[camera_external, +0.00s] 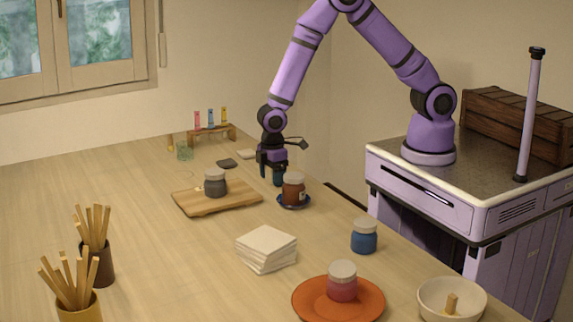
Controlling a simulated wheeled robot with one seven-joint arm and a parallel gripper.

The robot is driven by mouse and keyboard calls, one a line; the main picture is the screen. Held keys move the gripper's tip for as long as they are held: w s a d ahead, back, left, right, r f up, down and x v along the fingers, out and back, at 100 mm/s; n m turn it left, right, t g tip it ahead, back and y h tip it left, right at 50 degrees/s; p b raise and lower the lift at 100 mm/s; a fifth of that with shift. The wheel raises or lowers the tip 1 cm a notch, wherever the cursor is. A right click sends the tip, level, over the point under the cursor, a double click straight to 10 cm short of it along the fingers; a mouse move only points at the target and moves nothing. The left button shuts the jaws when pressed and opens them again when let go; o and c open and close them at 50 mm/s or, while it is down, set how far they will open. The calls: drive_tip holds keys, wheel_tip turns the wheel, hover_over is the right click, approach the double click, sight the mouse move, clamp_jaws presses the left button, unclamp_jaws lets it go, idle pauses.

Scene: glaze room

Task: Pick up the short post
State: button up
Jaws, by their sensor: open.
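My gripper (273,174) is open and points down over the far side of the table, well away from the bowl. A dark blue object (278,179) shows at the fingertips, partly hidden by them; I cannot tell whether the fingers are around it or in front of it.
A brown jar (293,188) on a blue saucer stands close to my gripper. A grey jar (215,184) sits on a wooden board (187,205). A blue jar (364,238), stacked white tiles (266,246) and an orange plate (305,304) with a red jar (342,285) lie nearer.

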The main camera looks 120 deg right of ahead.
drive_tip(key=shift+c, duration=0.5)
drive_tip(key=c, duration=1)
drive_tip(key=shift+o, duration=0.2)
drive_tip(key=shift+r, duration=0.15)
